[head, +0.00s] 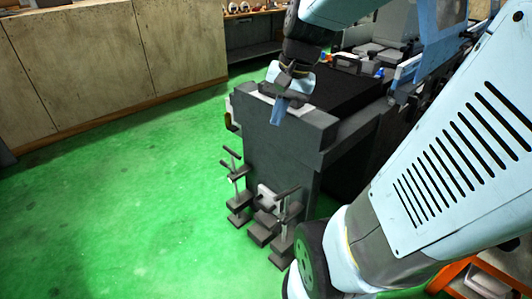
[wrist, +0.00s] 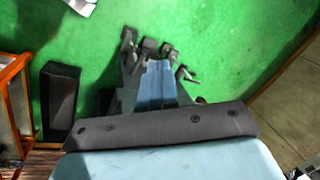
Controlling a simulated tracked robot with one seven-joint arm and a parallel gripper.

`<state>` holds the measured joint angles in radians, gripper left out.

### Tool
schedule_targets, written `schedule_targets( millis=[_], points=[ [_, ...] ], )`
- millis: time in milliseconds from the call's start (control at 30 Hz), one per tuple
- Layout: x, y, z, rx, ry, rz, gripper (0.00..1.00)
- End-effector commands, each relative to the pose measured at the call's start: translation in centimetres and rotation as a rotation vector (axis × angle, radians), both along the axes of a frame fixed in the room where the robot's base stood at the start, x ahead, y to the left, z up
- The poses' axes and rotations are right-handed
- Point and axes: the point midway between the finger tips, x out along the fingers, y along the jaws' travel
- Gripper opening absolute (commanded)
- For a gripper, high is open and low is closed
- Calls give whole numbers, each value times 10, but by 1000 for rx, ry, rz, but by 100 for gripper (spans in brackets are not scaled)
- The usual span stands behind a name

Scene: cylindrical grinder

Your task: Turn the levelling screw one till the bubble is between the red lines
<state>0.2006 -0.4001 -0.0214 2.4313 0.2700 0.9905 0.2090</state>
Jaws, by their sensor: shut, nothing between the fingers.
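The grey cylindrical grinder (head: 285,150) stands in the middle of the head view. Several levelling screws with T-shaped handles stand on dark feet low at its near end, among them a left one (head: 232,160) and a right one (head: 288,191). I cannot tell which is screw one. My gripper (head: 278,114) is shut and empty, pointing down near the top of the grinder's end, well above the screws. In the wrist view its blue fingers (wrist: 156,82) are together, with screw handles (wrist: 150,45) beyond them, partly hidden. No bubble or red lines can be made out.
Green floor (head: 150,190) is open left of the grinder. A wooden-panelled cabinet (head: 110,60) stands at the back left. An orange frame (head: 455,270) is at the lower right. In the wrist view a dark box (wrist: 61,100) lies left of my gripper.

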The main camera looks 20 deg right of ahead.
Motion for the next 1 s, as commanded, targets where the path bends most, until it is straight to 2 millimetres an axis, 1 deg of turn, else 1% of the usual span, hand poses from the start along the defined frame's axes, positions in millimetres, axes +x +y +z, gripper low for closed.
schedule_targets(
  millis=[33, 200, 367, 567, 867, 1000],
  points=[
    [8, -4, -9, 40, 44, -61, 0],
    [30, -16, -33, 180, 176, -264, 0],
    [50, -29, -58, 310, 299, -458, 0],
    [74, -51, -91, 474, 451, -705, 0],
    [103, -93, -146, 726, 676, -1074, 0],
    [113, -116, -176, 849, 782, -1245, 0]
  ],
)
